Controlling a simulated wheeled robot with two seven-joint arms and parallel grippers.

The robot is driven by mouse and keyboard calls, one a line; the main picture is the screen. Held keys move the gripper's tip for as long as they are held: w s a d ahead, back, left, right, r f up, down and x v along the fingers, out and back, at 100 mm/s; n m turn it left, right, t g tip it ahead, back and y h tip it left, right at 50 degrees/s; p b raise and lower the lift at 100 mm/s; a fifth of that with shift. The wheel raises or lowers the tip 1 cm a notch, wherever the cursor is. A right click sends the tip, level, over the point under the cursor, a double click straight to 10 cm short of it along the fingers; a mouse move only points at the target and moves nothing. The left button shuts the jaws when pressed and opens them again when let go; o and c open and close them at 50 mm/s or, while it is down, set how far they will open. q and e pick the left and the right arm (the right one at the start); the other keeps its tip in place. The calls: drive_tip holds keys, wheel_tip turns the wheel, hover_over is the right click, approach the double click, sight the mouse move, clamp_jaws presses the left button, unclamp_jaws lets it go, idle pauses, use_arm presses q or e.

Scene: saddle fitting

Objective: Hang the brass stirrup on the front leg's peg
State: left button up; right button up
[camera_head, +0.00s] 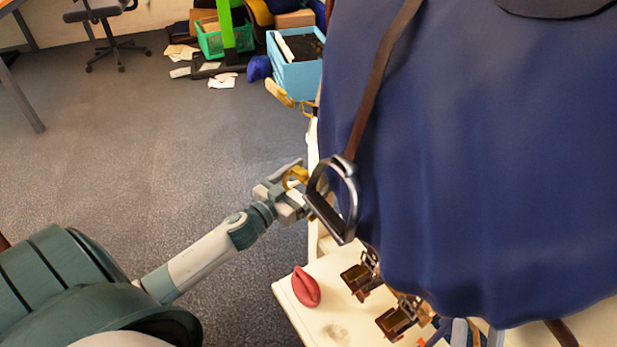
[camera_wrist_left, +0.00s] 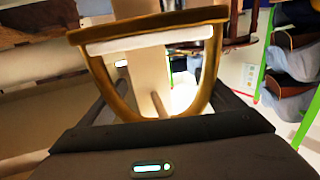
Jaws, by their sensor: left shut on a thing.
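The brass stirrup (camera_wrist_left: 92,75) fills the upper middle of the left wrist view, with its pale tread (camera_wrist_left: 150,42) at the top and its arch towards my gripper. In the head view only a small gold part (camera_head: 297,175) of it shows. My left gripper (camera_head: 290,192) is shut on it, beside the stand and partly behind a dark stirrup. The cream stand leg (camera_head: 312,180) is mostly hidden by the blue cloth. Gold pieces (camera_head: 280,93) stick out by its upper part; I cannot tell which is the peg. My right gripper (camera_head: 475,334) shows only in part at the bottom edge.
The dark stirrup (camera_head: 347,205) hangs on a brown strap (camera_head: 382,75) over the blue cloth (camera_head: 470,150). A red oval thing (camera_head: 305,287) and brown metal fittings (camera_head: 360,279) are on the cream surface (camera_head: 310,322). Crates (camera_head: 297,77) stand behind.

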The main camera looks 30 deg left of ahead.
use_arm(q)
drive_tip(key=shift+f, duration=0.15)
use_arm(e)
drive_tip(key=shift+s+f, duration=0.1)
idle(0.6)
use_arm(q)
drive_tip(key=o, duration=1)
drive_tip(key=shift+f, duration=0.1)
drive_tip(key=shift+o, duration=0.2)
